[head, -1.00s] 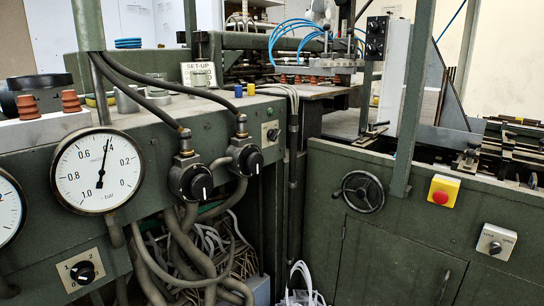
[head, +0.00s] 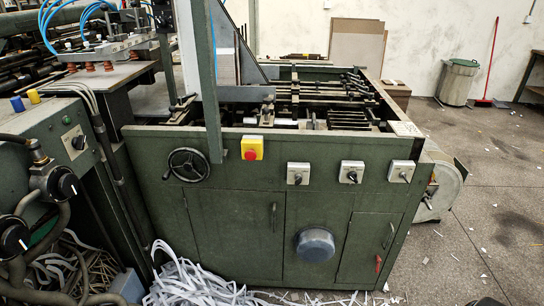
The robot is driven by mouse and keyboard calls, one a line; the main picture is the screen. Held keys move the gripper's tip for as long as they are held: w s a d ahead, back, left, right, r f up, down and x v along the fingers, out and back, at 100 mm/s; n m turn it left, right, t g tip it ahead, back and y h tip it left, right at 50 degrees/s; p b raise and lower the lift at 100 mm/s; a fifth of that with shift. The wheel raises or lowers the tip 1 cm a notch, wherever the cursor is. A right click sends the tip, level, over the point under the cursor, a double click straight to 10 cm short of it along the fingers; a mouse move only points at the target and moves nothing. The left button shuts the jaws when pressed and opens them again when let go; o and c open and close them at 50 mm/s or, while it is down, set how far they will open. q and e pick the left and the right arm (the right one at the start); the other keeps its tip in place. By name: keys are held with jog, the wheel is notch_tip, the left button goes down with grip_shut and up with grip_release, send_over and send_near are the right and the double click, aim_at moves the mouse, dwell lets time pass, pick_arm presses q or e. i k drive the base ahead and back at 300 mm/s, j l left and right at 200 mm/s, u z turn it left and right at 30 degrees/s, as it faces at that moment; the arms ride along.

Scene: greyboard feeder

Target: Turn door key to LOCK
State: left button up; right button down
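The green machine cabinet (head: 240,225) faces me with several doors on its front. The narrow right-hand door (head: 362,245) is closed, with a small dark handle (head: 388,236). A small red piece (head: 378,263) sits low on that door near its right edge. It may be the door key, but it is too small to tell, and I cannot read a LOCK mark or its turn position. Neither of my grippers is in view.
The cabinet front carries a handwheel (head: 191,164), a yellow box with a red button (head: 252,148) and three switches, one being the middle switch (head: 351,172). A round metal cover (head: 316,244) bulges out. Paper strips (head: 190,284) litter the floor; open floor (head: 490,215) lies right.

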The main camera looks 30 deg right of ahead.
aim_at(298, 177)
jog(key=z, duration=1.2)
